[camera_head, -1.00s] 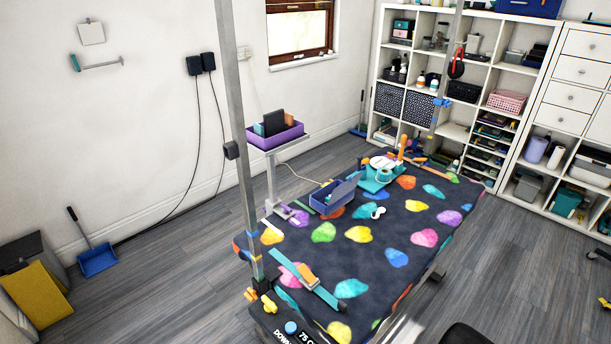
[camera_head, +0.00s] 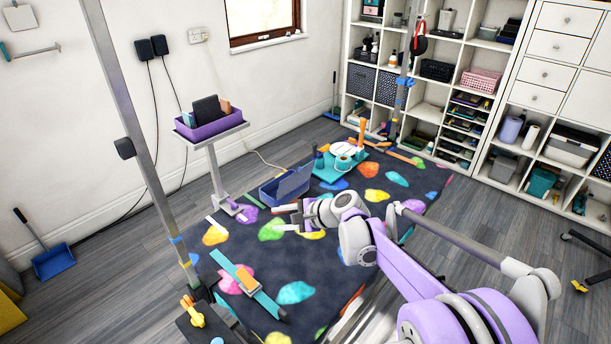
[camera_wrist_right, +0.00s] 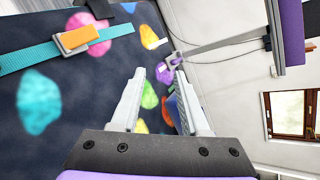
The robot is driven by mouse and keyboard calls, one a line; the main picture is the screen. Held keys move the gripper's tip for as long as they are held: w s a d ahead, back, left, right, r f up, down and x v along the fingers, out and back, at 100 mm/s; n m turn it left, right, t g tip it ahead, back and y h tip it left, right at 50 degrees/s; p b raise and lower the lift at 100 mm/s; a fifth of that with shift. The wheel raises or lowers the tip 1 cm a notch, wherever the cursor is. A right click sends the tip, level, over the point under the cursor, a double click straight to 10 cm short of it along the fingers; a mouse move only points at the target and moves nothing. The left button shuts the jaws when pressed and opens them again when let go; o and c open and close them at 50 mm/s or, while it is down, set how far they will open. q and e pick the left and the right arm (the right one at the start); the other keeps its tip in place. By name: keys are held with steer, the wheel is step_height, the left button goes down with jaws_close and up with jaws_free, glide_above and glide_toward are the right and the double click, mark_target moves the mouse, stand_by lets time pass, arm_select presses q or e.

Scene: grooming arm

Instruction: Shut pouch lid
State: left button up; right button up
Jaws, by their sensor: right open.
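The pouch (camera_head: 270,194) is a blue open-topped box on the dark, spotted table mat. Its grey-blue lid (camera_head: 296,180) stands raised and tilted on the right side. My right gripper (camera_head: 283,218) is just in front of the pouch in the head view, apart from the lid as far as I can tell. In the right wrist view the same gripper (camera_wrist_right: 160,76) shows two spread fingers with nothing between them. The pouch is mostly hidden there behind one finger. My left gripper is not in view.
A teal strap with an orange buckle (camera_head: 246,279) lies across the near mat. A teal tray with rolls (camera_head: 340,162) stands behind the pouch. A purple bin (camera_head: 208,124) sits on a raised stand to the left. A grey post (camera_head: 135,130) rises at the table's left edge.

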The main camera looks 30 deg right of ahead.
steer(key=w+d+f+m+t+b, duration=0.15)
steer(key=w+d+m+t, duration=0.25)
steer(key=w+d+m, duration=0.55)
steer(key=m+t, duration=0.3)
steer(key=m, duration=0.1)
glide_toward(302, 169)
steer(key=shift+h, duration=0.3)
steer(key=p+x, duration=0.1)
steer(key=x, duration=0.7)
steer(key=shift+w+a, duration=0.2)
steer(key=shift+c, duration=0.2)
jaws_close()
